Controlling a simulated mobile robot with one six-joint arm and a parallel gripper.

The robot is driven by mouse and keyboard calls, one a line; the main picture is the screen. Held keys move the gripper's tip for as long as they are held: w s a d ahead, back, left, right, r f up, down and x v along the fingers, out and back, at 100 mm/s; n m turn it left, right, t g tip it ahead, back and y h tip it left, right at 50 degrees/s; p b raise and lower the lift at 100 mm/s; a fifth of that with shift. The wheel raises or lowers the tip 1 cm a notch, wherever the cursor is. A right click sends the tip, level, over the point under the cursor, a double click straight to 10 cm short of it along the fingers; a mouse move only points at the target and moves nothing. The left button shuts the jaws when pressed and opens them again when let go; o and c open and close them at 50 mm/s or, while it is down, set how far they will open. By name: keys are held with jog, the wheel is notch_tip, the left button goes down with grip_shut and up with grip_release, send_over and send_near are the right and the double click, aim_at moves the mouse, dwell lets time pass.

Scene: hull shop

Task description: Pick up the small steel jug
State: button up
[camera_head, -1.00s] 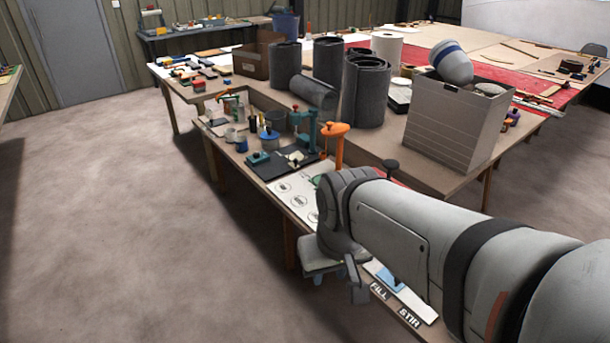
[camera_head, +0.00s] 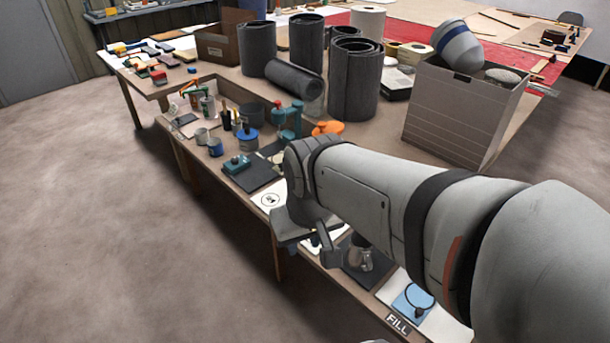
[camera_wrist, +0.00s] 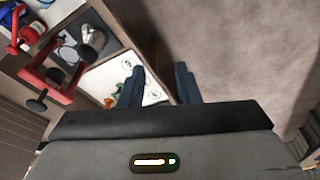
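The small steel jug (camera_head: 360,257) stands on a dark square mat (camera_head: 352,275) near the table's front edge, just right of my gripper in the head view. My arm hides part of the mat. A shiny metal object, apparently the same jug (camera_wrist: 92,35), stands on a dark mat at the upper left of the wrist view. My gripper (camera_head: 328,254) hangs over the front of the table, partly hidden by my wrist. In the wrist view its two fingers (camera_wrist: 159,87) are apart with nothing between them. They are clear of the jug.
A red clamp-like stand (camera_wrist: 42,80) is beside the mat in the wrist view. A white sheet (camera_wrist: 110,78) lies below the fingers. A grey box (camera_head: 465,115) and dark rolls (camera_head: 355,80) stand farther back. The floor (camera_head: 130,230) before the table is open.

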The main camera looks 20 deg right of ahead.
aim_at(362, 255)
jog(key=d+f+n+g+h+b, duration=0.35)
jog(key=d+f+b, duration=0.35)
jog(key=f, duration=0.4)
jog(key=d+f+n+g+h+b, duration=0.3)
jog(key=d+f+g+h+b, duration=0.15)
jog(key=f+b, duration=0.5)
jog(key=w+d+f+n+t+h+b, duration=0.1)
jog(key=w+d+f+n+h+b, duration=0.1)
jog(key=f+n+h+b, duration=0.1)
jog(key=w+d+f+n+t+h+b, duration=0.1)
jog(key=w+d+f+n+h+b, duration=0.1)
jog(key=f, duration=0.3)
jog(key=w+d+f+n+t+h+b, duration=0.1)
jog(key=w+d+f+n+h+b, duration=0.1)
jog(key=w+f+n+h+b, duration=0.1)
jog(key=shift+w+f+n+h+b, duration=0.2)
jog(key=shift+f+n+h, duration=0.15)
jog(key=shift+f+h, duration=0.15)
jog(key=shift+w+f+n+h+b, duration=0.2)
jog(key=shift+f+n+h, duration=0.15)
jog(key=shift+f, duration=0.2)
jog(key=shift+s+d+r+b, duration=0.1)
jog(key=shift+s+d+b, duration=0.15)
jog(key=shift+d, duration=1.05)
jog(key=shift+s+d+b, duration=0.15)
jog(key=shift+d+b, duration=0.25)
jog(key=shift+d, duration=0.85)
jog(key=shift+s+d+r+b, duration=0.1)
jog(key=shift+s+d+b, duration=0.15)
jog(key=shift+d, duration=1.05)
